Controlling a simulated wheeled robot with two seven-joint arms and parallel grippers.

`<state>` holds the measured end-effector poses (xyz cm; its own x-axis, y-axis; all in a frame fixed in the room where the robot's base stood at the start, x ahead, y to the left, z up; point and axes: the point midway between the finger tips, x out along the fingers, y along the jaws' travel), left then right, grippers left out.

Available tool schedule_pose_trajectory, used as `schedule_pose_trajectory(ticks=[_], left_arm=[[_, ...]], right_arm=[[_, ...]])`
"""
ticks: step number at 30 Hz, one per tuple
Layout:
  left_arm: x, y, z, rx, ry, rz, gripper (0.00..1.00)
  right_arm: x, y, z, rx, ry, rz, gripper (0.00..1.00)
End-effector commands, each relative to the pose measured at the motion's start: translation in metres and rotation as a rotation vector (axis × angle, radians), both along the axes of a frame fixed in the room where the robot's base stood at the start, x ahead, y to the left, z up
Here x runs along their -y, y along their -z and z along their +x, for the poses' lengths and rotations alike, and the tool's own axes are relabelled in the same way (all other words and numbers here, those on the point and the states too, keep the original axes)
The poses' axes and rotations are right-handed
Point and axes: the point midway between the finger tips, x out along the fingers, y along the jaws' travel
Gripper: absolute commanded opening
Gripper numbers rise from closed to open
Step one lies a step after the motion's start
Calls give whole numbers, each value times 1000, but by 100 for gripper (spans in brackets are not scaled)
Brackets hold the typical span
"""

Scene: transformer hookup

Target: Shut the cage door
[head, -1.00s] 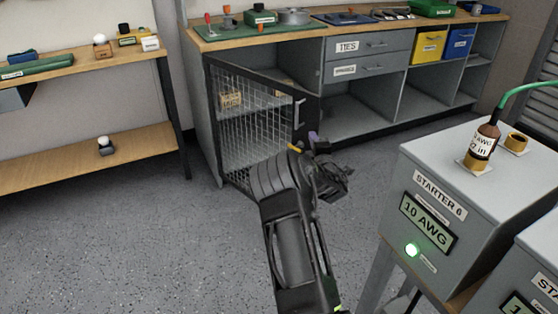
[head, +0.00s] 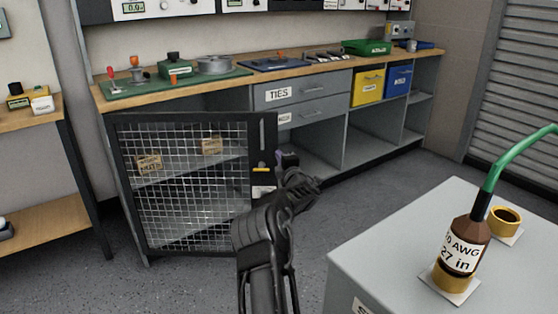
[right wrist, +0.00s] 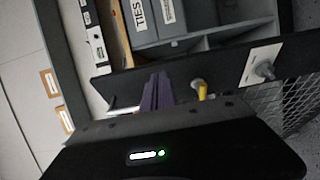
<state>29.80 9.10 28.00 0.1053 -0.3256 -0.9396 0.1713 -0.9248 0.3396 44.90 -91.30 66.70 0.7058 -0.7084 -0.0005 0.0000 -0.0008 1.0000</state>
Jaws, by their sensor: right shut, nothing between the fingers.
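The cage door (head: 190,190) is a black-framed wire mesh panel on the left bay of the workbench cabinet. It stands partly open, its free edge out in front of the drawers. A pale upright handle (head: 262,131) is on its dark right-hand strip. My right gripper (head: 288,160) is shut and empty, with purple fingertips beside the door's free edge. In the right wrist view the purple fingers (right wrist: 157,92) are close to the door's dark strip (right wrist: 225,62); I cannot tell whether they touch. My left gripper is not in view.
Small labelled boxes (head: 149,163) sit on a shelf behind the mesh. Drawers (head: 303,90) and open bays are to the right. A grey starter box (head: 400,240) with a brown labelled connector (head: 462,243) stands at the front right. Floor is clear at lower left.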

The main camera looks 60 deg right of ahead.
Motion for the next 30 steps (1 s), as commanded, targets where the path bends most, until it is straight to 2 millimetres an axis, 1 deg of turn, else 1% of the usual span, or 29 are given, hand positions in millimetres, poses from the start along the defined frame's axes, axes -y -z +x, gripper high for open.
schedule_pose_trajectory(ticks=[14, 19, 23, 30], left_arm=[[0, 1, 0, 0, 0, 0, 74], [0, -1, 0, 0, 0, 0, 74], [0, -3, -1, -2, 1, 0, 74], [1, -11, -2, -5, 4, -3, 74]], right_arm=[[0, 0, 1, 0, 0, 0, 0], [-3, 0, -2, 0, 0, 1, 0], [-10, -2, -9, 0, 1, 1, 0], [-34, -2, -33, 1, 1, 3, 0]])
